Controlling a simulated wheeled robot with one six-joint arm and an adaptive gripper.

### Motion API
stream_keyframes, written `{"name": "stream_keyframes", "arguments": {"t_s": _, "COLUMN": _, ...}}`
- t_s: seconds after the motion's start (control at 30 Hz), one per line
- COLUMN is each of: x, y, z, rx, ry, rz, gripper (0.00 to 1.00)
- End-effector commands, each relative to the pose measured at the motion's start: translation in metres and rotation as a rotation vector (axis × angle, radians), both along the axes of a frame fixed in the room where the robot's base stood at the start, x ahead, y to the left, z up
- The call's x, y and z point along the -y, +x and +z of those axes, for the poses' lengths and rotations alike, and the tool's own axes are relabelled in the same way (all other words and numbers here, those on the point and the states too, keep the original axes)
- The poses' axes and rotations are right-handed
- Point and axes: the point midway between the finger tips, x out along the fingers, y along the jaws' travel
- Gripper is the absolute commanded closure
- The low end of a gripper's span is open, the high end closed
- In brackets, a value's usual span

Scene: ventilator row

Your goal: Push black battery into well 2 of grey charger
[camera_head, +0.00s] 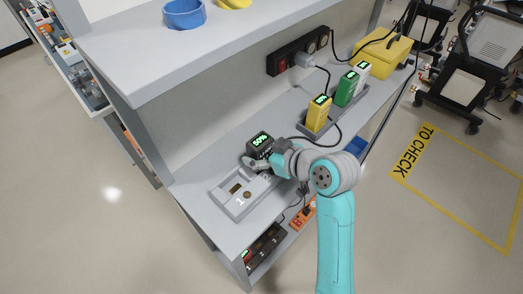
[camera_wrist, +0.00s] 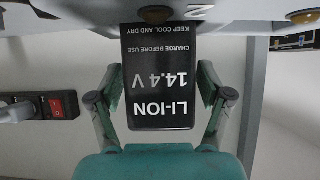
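The grey charger (camera_head: 222,202) lies on the lower shelf, with a well marked 1 empty at its near end. The black battery (camera_head: 260,143) stands upright at the far end, its lit display reading about 60%. In the wrist view the black battery (camera_wrist: 160,80) shows its LI-ION 14.4 V label upside down, and its upper picture edge meets the charger (camera_wrist: 230,14) beside the mark 2. My gripper (camera_wrist: 160,72) has a finger at each side of the battery and looks shut on it. How deep the battery sits in well 2 is hidden.
A yellow battery (camera_head: 319,113) and a green battery (camera_head: 347,88) stand in another charger farther along the shelf. A black power strip (camera_head: 299,50) with cables is on the back wall. A yellow case (camera_head: 382,52) is at the far end. An upper shelf (camera_head: 150,55) overhangs.

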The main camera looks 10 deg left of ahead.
Motion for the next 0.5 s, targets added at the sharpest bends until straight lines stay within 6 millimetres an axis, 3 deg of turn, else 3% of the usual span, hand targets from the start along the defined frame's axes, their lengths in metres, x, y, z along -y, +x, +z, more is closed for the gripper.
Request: {"name": "stream_keyframes", "arguments": {"t_s": 0.5, "x": 0.0079, "y": -0.0049, "z": 0.0049, "rx": 0.0, "ry": 0.0, "rz": -0.002, "gripper": 0.07}}
